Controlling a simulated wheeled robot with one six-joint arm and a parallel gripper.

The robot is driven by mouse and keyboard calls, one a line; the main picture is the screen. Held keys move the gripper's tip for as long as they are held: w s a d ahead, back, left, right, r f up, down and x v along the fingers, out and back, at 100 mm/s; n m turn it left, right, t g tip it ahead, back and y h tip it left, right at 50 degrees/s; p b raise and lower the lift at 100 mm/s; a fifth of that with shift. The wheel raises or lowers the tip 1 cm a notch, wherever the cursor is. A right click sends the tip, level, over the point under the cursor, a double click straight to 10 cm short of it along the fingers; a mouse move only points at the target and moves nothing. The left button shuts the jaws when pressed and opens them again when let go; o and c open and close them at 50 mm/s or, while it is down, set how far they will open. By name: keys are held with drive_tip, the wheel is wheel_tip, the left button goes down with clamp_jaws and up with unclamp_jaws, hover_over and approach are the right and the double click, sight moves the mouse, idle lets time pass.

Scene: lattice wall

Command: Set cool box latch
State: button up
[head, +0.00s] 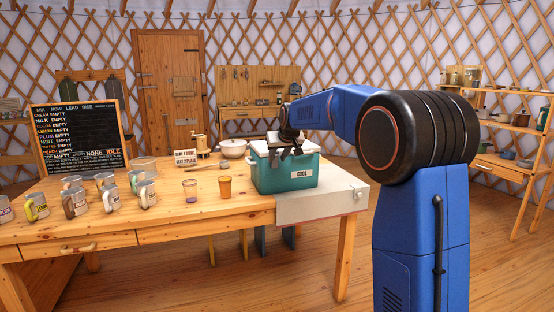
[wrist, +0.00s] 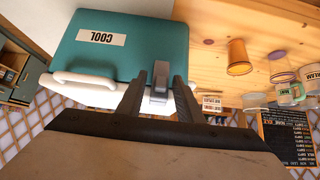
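The cool box (head: 285,175) is teal with a white lid and a "COOL" label, and stands on the right part of the wooden table. In the wrist view the cool box (wrist: 120,45) appears upside down, its white lid and handle towards the bottom. A grey latch (wrist: 160,78) sits on its front at the lid edge. My gripper (wrist: 160,85) is open, with one finger on each side of the latch; small gaps seem to show, and contact is unclear. In the head view my gripper (head: 288,145) is over the front of the box, its fingertips small and dark.
An orange cup (head: 225,187) and a purple-tinted glass (head: 190,190) stand left of the box. Several mugs (head: 110,190) stand further left, before a blackboard (head: 76,135). A white pot (head: 233,149) is behind. A pale panel (head: 325,203) covers the table's right end.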

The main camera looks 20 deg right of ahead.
drive_tip(key=v, duration=1.6)
drive_tip(key=shift+s, duration=0.15)
drive_tip(key=shift+f, duration=0.15)
drive_tip(key=c, duration=0.8)
drive_tip(key=w+f+n+t, duration=0.1)
drive_tip(key=f, duration=0.1)
drive_tip(key=w+d+f+n, duration=0.1)
drive_tip(key=w+f, duration=0.1)
drive_tip(key=w+f+n+t, duration=0.1)
drive_tip(key=shift+w+d+f+n+t+h, duration=0.15)
drive_tip(key=shift+d+f+n+t+h, duration=0.15)
drive_tip(key=shift+d+f+h, duration=0.1)
clamp_jaws()
drive_tip(key=n+t, duration=0.9)
drive_tip(key=n, duration=0.5)
approach(277, 158)
drive_tip(key=shift+y, duration=0.4)
drive_tip(key=x, duration=0.6)
drive_tip(key=shift+w+d, duration=0.15)
drive_tip(key=shift+w, duration=0.1)
